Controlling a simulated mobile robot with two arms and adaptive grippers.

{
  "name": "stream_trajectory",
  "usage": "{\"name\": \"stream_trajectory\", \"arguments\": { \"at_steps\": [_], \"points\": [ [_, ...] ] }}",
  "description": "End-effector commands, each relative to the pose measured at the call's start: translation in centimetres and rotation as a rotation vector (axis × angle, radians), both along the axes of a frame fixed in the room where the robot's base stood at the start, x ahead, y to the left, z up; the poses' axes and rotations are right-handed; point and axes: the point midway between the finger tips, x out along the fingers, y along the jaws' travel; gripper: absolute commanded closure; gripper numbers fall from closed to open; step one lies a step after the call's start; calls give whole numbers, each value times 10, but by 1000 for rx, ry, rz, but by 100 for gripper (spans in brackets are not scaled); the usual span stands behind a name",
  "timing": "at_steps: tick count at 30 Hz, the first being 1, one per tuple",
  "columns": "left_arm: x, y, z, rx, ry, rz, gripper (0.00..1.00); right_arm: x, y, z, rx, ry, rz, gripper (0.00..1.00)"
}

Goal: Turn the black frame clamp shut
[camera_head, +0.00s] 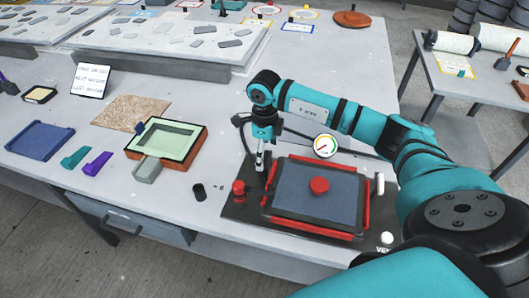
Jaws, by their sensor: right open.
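A black frame (310,230) with red bars along its sides lies on a dark base plate (236,212) at the table's front edge. It surrounds a blue-grey panel (340,195) with a round red knob (319,186) on it. Which part is the clamp, and whether it is shut, I cannot tell. My right gripper (260,166) is open and points down beside the frame's upper left corner. Whether it touches anything there is unclear. My left gripper is not in view.
A red post (239,190) stands left of the frame, a white handle (379,184) right of it, and a dial gauge (325,146) behind it. The table behind my arm is mostly clear.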

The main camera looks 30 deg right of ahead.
Motion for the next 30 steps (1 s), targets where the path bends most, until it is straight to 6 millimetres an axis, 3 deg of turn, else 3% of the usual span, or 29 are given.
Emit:
{"name": "stream_trajectory", "arguments": {
  "at_steps": [6, 15, 27, 30],
  "points": [
    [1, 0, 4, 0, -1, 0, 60, 0, 1, -18, 1, 1, 1, 13],
    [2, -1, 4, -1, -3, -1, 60, 0, 0, -20, 0, 0, 1, 15],
    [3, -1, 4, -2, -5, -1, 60, 0, 0, -19, 0, 0, 1, 67],
    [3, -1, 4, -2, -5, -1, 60, 0, 0, -19, 0, 0, 0, 70]
  ]
}}
